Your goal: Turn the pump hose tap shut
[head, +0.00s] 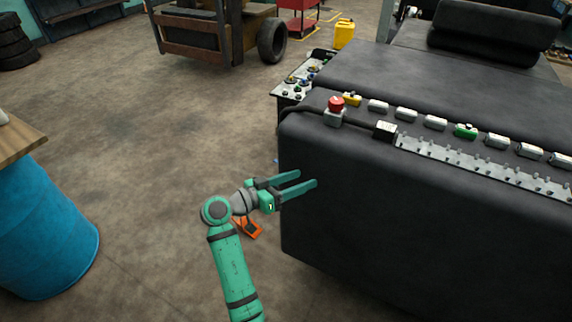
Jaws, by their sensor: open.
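My gripper (308,179) is open and empty. Its two teal fingers point right, in front of the left end of the dark forklift body (400,225). I cannot tell whether the fingertips touch that body. I cannot make out a pump hose or its tap for certain in the head view. A panel (292,97) with several small coloured fittings sticks out beyond the body's far left corner, well above my gripper in the picture. The fittings are too small to tell apart.
A red button (336,104) and a row of small blocks line the body's top. An orange object (249,228) is partly hidden below my gripper. A blue drum (45,235) stands left. A yellow can (344,33) stands behind. The floor between drum and body is mostly clear.

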